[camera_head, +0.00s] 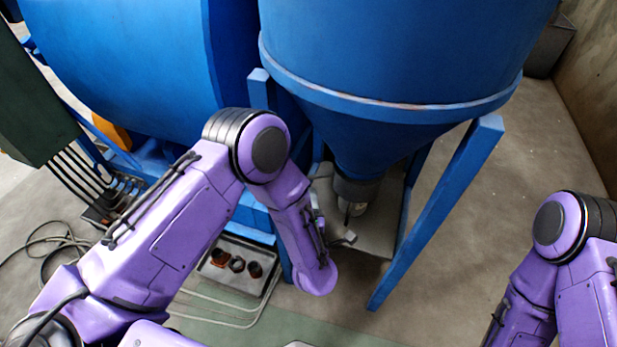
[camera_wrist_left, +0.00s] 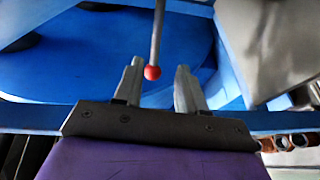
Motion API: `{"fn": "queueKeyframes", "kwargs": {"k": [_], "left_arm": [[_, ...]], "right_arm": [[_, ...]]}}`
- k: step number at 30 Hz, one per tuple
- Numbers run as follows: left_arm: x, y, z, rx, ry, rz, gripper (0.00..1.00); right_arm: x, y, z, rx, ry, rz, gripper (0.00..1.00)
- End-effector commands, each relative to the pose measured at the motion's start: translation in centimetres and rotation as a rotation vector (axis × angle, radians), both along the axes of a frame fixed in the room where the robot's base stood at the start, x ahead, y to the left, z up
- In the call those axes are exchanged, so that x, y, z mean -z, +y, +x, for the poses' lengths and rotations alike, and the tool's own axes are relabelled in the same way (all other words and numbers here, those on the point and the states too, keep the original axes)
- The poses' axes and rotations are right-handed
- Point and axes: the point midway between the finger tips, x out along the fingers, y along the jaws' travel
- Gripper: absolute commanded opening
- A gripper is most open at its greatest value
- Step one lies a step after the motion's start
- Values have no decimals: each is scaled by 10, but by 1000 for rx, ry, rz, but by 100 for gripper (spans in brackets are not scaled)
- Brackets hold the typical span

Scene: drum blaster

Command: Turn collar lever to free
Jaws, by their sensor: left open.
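The collar (camera_head: 357,189) is a dark ring with metal parts at the bottom tip of the blue hopper (camera_head: 375,125). The lever (camera_wrist_left: 158,35) is a thin grey rod ending in a red ball (camera_wrist_left: 152,72) in the left wrist view. My left gripper (camera_wrist_left: 157,84) is open, with the red ball showing between its two fingertips; I cannot tell whether either finger touches it. In the head view my left gripper (camera_head: 337,208) is beside the collar, partly behind my forearm, and the lever is not distinguishable there. My right gripper is out of frame; only its arm shows.
Blue hopper legs (camera_head: 440,210) stand close to the right of my left gripper. A large blue drum (camera_head: 125,55) is at the upper left. A grey tray (camera_head: 213,276) with several brown rings lies on the floor among hoses. Open floor lies at the right.

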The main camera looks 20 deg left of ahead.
Motion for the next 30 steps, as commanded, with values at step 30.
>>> {"fn": "queueKeyframes", "kwargs": {"k": [30], "left_arm": [[1, 37, 100, -23, -40, -39, 11]], "right_arm": [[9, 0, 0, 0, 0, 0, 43]]}}
